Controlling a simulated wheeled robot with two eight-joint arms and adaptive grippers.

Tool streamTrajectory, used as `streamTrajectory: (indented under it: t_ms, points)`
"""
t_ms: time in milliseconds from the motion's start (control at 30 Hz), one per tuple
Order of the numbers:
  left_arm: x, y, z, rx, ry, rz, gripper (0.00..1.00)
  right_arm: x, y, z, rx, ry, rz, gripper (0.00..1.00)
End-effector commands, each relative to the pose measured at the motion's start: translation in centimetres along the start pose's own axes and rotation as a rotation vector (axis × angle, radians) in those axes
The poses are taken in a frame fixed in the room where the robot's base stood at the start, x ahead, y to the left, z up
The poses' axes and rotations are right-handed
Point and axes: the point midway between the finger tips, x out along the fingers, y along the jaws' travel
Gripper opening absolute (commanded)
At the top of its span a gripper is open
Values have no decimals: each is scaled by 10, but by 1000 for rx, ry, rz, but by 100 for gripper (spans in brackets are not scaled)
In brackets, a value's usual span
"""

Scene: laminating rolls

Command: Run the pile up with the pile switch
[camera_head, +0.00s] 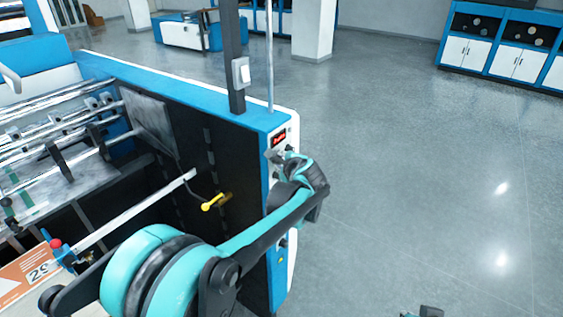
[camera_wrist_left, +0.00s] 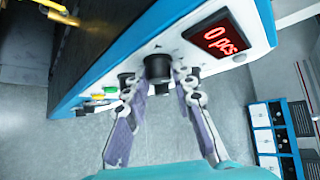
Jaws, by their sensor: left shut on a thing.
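The control panel is on the end face of the blue-and-white machine (camera_head: 284,230). In the left wrist view a black knob-like switch (camera_wrist_left: 158,66) sits on the panel, left of a red display (camera_wrist_left: 221,38) reading "0 pcs". My left gripper (camera_wrist_left: 160,82) has its two fingers on either side of this knob, shut on it. In the head view my left gripper (camera_head: 282,154) is at the panel just below the red display (camera_head: 279,139), partly hidden by its own wrist. I cannot read a label for the knob. My right gripper's fingers are not seen.
Beside the held knob are another black knob (camera_wrist_left: 125,80), a green button (camera_wrist_left: 111,91) and a yellow button (camera_wrist_left: 98,97). An orange sheet stack (camera_head: 22,282) shows at lower left. A dark post with a switch box (camera_head: 241,72) rises behind. The floor (camera_head: 430,180) to the right is clear.

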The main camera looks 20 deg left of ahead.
Motion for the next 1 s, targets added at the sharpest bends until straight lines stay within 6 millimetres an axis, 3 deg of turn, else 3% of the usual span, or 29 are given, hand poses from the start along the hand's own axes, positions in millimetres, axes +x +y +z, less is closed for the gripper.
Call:
streamTrajectory:
  t_ms: [33,67,100,133,533,1000]
  points:
    - [0,1,0,-1,-1,1,0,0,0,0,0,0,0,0]
    - [0,1,0,-1,-1,1,33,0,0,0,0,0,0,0]
    - [0,1,0,-1,-1,1,43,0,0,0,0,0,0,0]
    - [0,1,0,-1,-1,1,46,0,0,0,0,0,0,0]
    - [-9,0,0,0,0,0,46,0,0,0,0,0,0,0]
    - [-101,0,-1,1,1,0,46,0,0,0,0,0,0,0]
